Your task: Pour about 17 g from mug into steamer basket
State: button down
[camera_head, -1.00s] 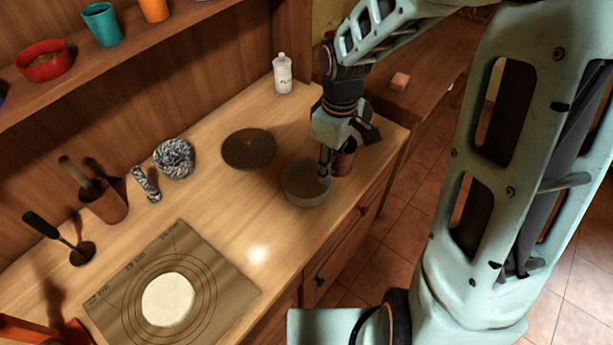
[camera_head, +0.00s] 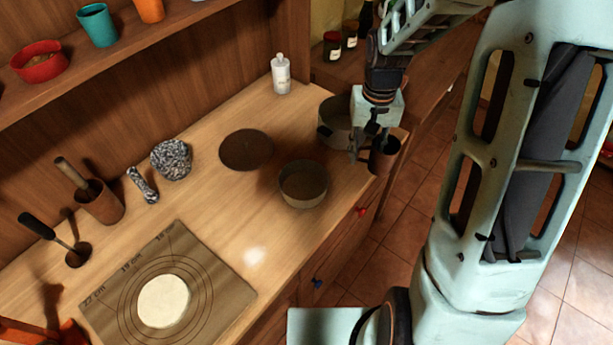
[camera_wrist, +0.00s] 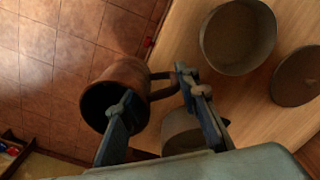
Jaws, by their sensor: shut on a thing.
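The brown mug (camera_head: 385,157) is in my gripper (camera_head: 369,150), at the counter's right front edge. It looks roughly upright in the head view. In the wrist view the mug (camera_wrist: 118,80) shows a dark opening and a handle, with my gripper's fingers (camera_wrist: 155,95) at it; its contents cannot be made out. The steamer basket (camera_head: 303,190) appears to be the round, open container on the counter, left of the mug and apart from it. It also shows in the wrist view (camera_wrist: 238,65), with a plain brownish inside.
A grey pot (camera_head: 334,122) stands close behind my gripper. A flat dark disc (camera_head: 246,150) lies left of the basket. A white bottle (camera_head: 281,75) stands at the back. A mat with dough (camera_head: 164,301) lies at the front left. Tiled floor lies beyond the counter's right edge.

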aim_at(304, 183)
jog(key=i+l, duration=0.1)
jog(key=l, duration=0.15)
jog(key=i+l, duration=0.1)
jog(key=l, duration=0.15)
jog(key=u, duration=1.6)
